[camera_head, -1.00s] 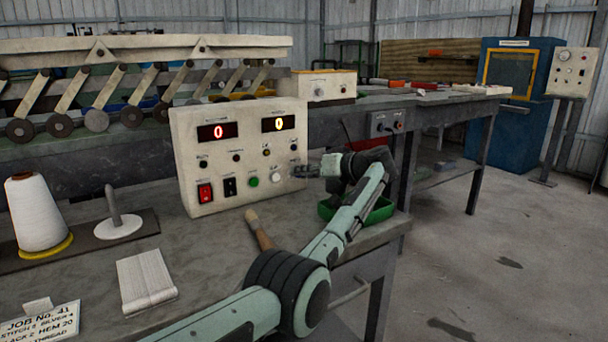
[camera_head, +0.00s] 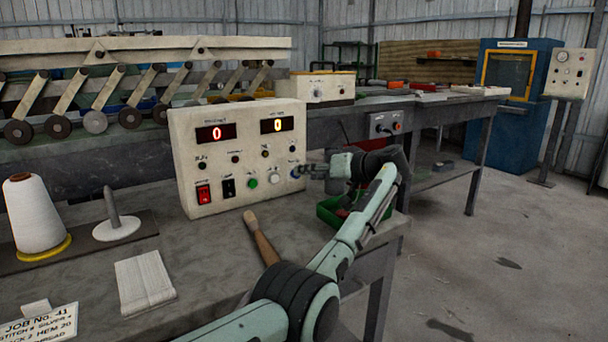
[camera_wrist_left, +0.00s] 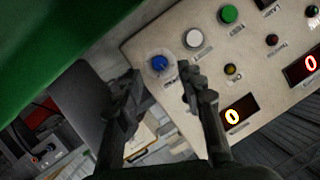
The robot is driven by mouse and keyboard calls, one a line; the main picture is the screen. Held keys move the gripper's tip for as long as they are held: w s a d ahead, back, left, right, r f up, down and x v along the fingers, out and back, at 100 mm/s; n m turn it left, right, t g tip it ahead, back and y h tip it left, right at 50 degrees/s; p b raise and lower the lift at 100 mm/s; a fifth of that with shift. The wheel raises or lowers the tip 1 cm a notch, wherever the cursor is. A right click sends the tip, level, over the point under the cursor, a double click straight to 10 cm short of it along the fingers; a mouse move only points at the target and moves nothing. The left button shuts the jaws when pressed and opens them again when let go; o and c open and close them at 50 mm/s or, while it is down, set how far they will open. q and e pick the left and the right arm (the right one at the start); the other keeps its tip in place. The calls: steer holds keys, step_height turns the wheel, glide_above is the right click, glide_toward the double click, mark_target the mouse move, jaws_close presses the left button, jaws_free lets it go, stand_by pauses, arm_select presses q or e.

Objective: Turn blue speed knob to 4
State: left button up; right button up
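The beige control panel (camera_head: 183,140) stands on the bench, with two lit displays that each read 0. Its blue knob (camera_head: 295,173) is at the lower right corner; it also shows in the left wrist view (camera_wrist_left: 158,64). My left gripper (camera_head: 308,171) is just right of the knob in the head view. In the left wrist view its fingers (camera_wrist_left: 157,90) are spread apart and empty, with the knob beyond the gap between them, apparently not touched. The knob's pointer and scale marks are too small to read. My right gripper is out of view.
Beside the knob are a white button (camera_head: 274,179) and a green button (camera_head: 252,182). A green bin (camera_head: 330,213) sits below my left wrist. A wooden handle (camera_head: 261,238) lies in front of the panel. A thread cone (camera_head: 36,215) stands at left.

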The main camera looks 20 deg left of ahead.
arm_select(q)
steer(key=v, duration=0.9)
steer(key=shift+a, duration=0.1)
